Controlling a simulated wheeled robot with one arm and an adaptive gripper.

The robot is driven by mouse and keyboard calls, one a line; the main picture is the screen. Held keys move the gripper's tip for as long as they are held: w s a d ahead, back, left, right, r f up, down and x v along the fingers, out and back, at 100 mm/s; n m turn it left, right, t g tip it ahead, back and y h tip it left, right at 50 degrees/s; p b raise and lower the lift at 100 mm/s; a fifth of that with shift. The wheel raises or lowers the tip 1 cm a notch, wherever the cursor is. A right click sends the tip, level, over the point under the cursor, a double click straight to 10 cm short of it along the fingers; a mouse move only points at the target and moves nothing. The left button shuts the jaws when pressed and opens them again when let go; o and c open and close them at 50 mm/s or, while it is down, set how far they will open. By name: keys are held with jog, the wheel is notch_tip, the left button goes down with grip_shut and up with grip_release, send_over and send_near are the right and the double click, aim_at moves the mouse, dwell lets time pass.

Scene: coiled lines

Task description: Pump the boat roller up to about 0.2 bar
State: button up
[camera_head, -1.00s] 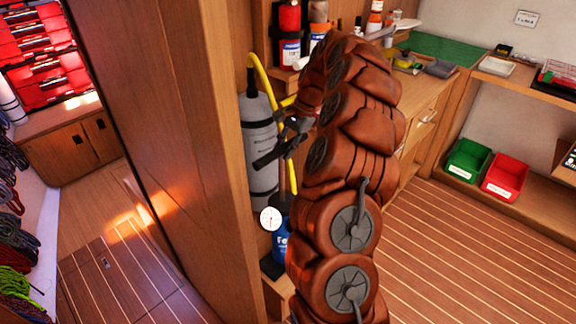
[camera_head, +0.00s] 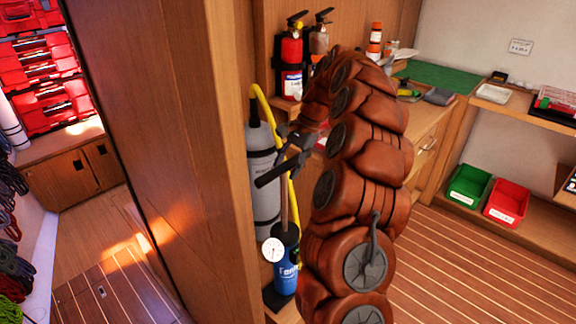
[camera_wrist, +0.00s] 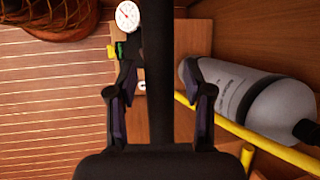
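The pump (camera_head: 286,272) is a blue cylinder standing on a dark foot, with a thin rod rising from it. Its white round gauge (camera_head: 273,250) also shows in the wrist view (camera_wrist: 127,16); the reading is too small to tell. The black handle (camera_head: 280,170) crosses the wrist view as a dark bar (camera_wrist: 159,50). My gripper (camera_wrist: 163,92) has its fingers apart on both sides of this bar, with gaps visible. The grey printed cylinder, apparently the boat roller (camera_head: 262,175), stands behind the pump; it also shows in the wrist view (camera_wrist: 245,95).
A yellow hose (camera_head: 293,205) runs between grey cylinder and pump. A wooden partition (camera_head: 175,130) stands close on the left. Fire extinguishers (camera_head: 291,55) stand behind. Green (camera_head: 467,186) and red (camera_head: 507,203) bins sit at right. The striped floor (camera_head: 470,270) there is clear.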

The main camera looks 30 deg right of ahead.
dwell(0.3)
jog(key=v, duration=0.7)
jog(key=shift+r, duration=0.2)
jog(key=shift+d, duration=0.15)
dwell(0.3)
